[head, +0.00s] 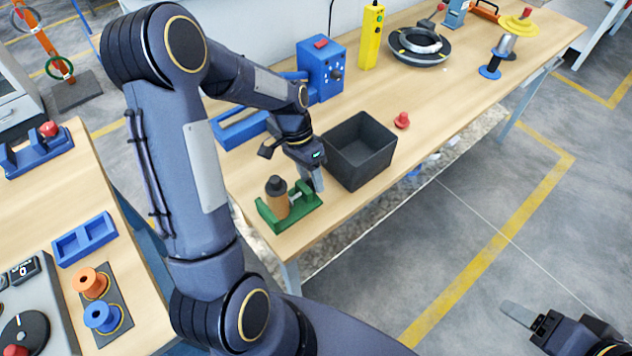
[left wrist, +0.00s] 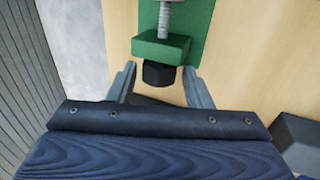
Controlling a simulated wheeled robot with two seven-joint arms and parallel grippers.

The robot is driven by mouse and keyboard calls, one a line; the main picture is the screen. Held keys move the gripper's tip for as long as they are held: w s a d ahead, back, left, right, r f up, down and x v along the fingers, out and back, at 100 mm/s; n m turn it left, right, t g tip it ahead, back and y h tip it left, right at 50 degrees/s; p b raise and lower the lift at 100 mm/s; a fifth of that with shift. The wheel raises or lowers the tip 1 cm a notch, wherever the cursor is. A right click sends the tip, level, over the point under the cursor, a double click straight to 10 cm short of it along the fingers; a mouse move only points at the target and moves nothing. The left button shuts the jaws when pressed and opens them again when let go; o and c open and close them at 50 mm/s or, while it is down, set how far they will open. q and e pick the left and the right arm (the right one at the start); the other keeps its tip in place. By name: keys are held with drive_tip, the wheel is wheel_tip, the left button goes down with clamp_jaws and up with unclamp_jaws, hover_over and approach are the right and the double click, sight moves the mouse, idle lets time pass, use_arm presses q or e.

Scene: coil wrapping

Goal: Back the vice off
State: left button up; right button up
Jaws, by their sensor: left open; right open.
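The green vice (head: 268,220) sits at the near end of the long bench and has a brown cylinder with a dark top (head: 277,200) in it. In the left wrist view its silver screw (left wrist: 165,18) runs into a green end block (left wrist: 162,48), with a black screw head (left wrist: 158,74) below that. My left gripper (left wrist: 159,78) is open, its fingers on either side of the screw head with gaps showing. In the head view my left gripper (head: 314,180) is beside the vice's right end. My right gripper (head: 520,312) is open and empty over the floor.
A dark open bin (head: 366,165) stands close to the right of my left gripper. A red knob (head: 402,121), a blue box (head: 321,68) and a yellow pendant (head: 372,38) are further along the bench. A second table (head: 60,203) on the left holds spools.

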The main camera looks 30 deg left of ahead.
use_arm(q)
drive_tip(key=c, duration=0.6)
drive_tip(key=y, duration=0.1)
drive_tip(key=d+t+y+b, duration=0.1)
drive_tip(key=shift+s+y, duration=0.2)
drive_tip(key=shift+y, duration=0.1)
drive_tip(key=shift+a+r+y, duration=0.1)
drive_tip(key=shift+y, duration=0.4)
